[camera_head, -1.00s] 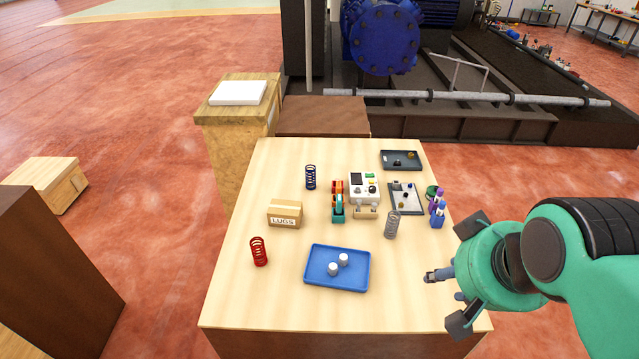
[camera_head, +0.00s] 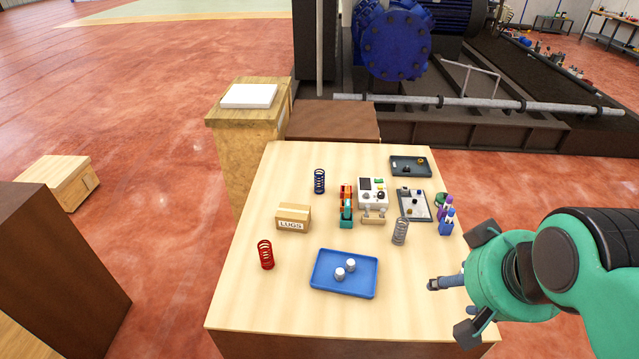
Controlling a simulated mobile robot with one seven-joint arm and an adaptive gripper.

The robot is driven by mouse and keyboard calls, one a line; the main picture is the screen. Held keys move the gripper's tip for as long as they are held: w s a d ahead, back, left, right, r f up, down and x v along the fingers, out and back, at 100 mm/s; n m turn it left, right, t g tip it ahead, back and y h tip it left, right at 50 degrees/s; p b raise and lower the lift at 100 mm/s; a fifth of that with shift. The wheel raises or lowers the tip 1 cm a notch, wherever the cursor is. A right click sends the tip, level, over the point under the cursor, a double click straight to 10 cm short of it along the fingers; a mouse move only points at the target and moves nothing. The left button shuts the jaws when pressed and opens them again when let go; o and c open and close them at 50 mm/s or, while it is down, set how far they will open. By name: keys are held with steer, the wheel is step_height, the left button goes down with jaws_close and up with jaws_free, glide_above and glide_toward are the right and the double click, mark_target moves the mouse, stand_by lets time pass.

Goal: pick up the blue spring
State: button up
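The blue spring (camera_head: 320,181) is a dark blue coil standing upright near the back left of the wooden table (camera_head: 250,290). It stands apart from the things around it. My gripper (camera_head: 447,309) is at the table's front right corner, far to the right and front of the spring. Its fingers are spread apart and nothing shows between them. My green arm comes in from the right edge.
A red spring (camera_head: 266,254), a LUGS box (camera_head: 293,218), a blue tray (camera_head: 343,289) with two white pieces, a grey spring (camera_head: 400,231) and a white device (camera_head: 373,192) stand on the table. Bare wood surrounds the blue spring's left side.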

steer(key=w+a+r+g+p, duration=0.1)
steer(key=w+a+r+p, duration=0.1)
steer(key=w+r, duration=0.5)
steer(key=w+a+r+p, duration=0.1)
steer(key=w+r, duration=0.2)
steer(key=w, duration=0.8)
steer(key=m+g+p, duration=0.3)
steer(key=g+p, duration=0.2)
steer(key=p, duration=0.5)
glide_above(319, 172)
steer(key=f, duration=2.8)
steer(key=shift+d, duration=0.25)
steer(key=shift+w+a+f, duration=0.2)
steer(key=shift+f, duration=0.25)
steer(key=shift+f, duration=0.1)
